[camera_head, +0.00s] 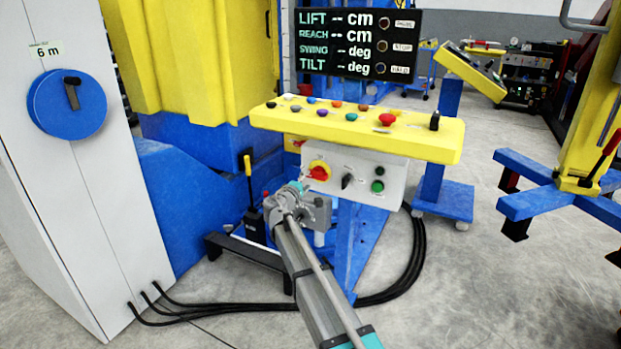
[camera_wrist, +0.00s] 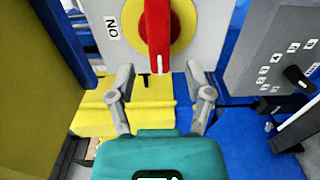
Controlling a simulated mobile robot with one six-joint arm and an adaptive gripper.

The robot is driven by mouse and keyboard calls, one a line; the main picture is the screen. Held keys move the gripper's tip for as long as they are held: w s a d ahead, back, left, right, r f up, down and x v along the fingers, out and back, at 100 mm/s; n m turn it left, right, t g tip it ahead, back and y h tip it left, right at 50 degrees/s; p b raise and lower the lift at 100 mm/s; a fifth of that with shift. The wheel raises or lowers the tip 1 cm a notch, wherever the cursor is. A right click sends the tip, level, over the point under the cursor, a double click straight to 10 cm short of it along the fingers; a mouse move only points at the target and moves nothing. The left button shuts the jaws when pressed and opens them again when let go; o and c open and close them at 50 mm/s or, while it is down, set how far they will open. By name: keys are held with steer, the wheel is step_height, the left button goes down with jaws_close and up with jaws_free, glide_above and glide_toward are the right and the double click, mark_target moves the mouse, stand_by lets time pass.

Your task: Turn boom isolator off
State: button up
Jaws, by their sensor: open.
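The likely boom isolator is a red rotary handle on a yellow disc (camera_head: 319,170) on the pale panel under the yellow desk. In the wrist view its red handle (camera_wrist: 158,32) stands lengthwise in the picture, with a small white mark at its lower end. An ON label (camera_wrist: 112,27), rotated in the picture, sits left of the disc. My gripper (camera_wrist: 158,73) is open and empty, its fingers apart on either side below the handle's end, with no clear contact. In the head view my gripper (camera_head: 297,187) is just in front of the panel, lower left of the handle.
The panel also has a black knob (camera_head: 347,181) and a green button (camera_head: 377,186). The yellow desk (camera_head: 335,127) above carries several coloured buttons and a black stick. A white cabinet (camera_head: 75,190) with a blue dial stands left. Black cables (camera_head: 250,304) cross the floor.

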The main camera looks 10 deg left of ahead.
steer(key=v, duration=0.7)
steer(key=shift+s, duration=0.1)
steer(key=s+d+f+m+g, duration=0.3)
steer(key=s+d+f, duration=0.1)
steer(key=d, duration=0.5)
steer(key=s+d+f+m+g+h, duration=0.1)
steer(key=s+d+f+m+g, duration=0.25)
steer(key=d, duration=0.45)
steer(key=s+d+f+m+g, duration=0.3)
steer(key=s+d+f+g, duration=0.1)
steer(key=d, duration=0.5)
steer(key=s+d+f+m+g+y+p, duration=0.1)
steer(key=s+d+f+m+g+y, duration=0.2)
steer(key=s, duration=0.7)
steer(key=s+d+f+m+g+y, duration=0.2)
steer(key=s+d+f+g+y, duration=0.15)
steer(key=s, duration=0.55)
step_height(320, 180, up, 32)
steer(key=p, duration=3.1)
steer(key=shift+s+f+y, duration=0.15)
steer(key=shift+y, duration=0.2)
steer(key=shift+d, duration=0.15)
